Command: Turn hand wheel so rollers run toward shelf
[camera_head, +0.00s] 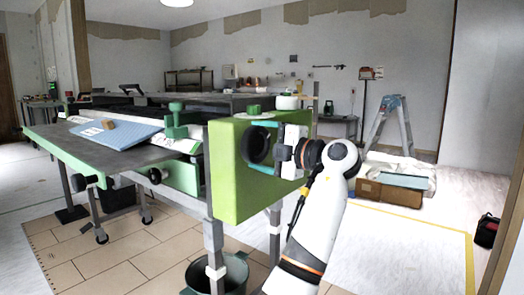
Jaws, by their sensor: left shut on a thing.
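The green end housing (228,178) of the paster stands in the middle of the head view. A black hand wheel (255,146) sits on its right face. My left gripper (263,147) is at the hand wheel, with teal fingers above and below it, shut on the wheel. The gripper body and wrist hide part of the wheel. The machine's table (60,140) extends to the left, with a blue patterned sheet (115,132) on it. The rollers cannot be made out. My right gripper is not in view.
A metal shelf (190,80) stands against the back wall. A dark green bucket (228,272) is on the floor below the housing. A stepladder (392,122) and a cardboard box (388,192) stand to the right.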

